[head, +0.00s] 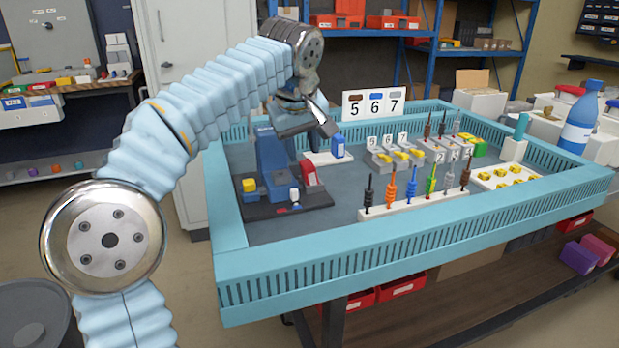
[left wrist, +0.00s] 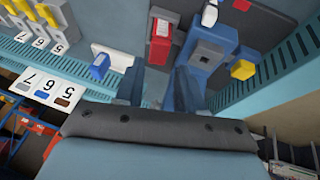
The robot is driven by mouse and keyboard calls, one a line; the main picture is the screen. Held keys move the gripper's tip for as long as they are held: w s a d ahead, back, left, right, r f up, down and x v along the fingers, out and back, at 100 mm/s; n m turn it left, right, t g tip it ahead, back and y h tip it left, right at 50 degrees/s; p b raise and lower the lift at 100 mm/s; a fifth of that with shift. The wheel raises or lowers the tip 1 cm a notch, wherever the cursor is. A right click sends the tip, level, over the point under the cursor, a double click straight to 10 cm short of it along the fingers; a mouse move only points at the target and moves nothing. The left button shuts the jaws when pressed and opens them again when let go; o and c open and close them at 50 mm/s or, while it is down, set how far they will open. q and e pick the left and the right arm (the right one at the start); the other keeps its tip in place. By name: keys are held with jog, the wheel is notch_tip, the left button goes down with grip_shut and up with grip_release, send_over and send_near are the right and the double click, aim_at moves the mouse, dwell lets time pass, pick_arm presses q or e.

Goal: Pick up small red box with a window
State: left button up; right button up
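The small red box with a pale window (head: 310,173) stands on a dark base at the left of the blue-rimmed table, beside a tall blue block (head: 271,163). In the left wrist view the red box (left wrist: 160,42) is upper centre, beyond the fingertips, with the blue and grey block (left wrist: 212,50) to its right. My left gripper (head: 322,123) hangs above and behind the red box, apart from it. In the left wrist view its two dark fingers (left wrist: 157,88) stand apart with nothing seen between them. My right gripper is not in view.
A small blue box (head: 338,146) on a white base stands behind the red box. A number card (head: 373,104) stands at the far rim.

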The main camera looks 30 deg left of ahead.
aim_at(306, 163)
pick_arm(q)
jog(key=x, duration=0.5)
jog(key=shift+d+f+b, duration=0.25)
jog(key=shift+f+b, duration=0.05)
jog(key=shift+b, duration=0.05)
grip_shut()
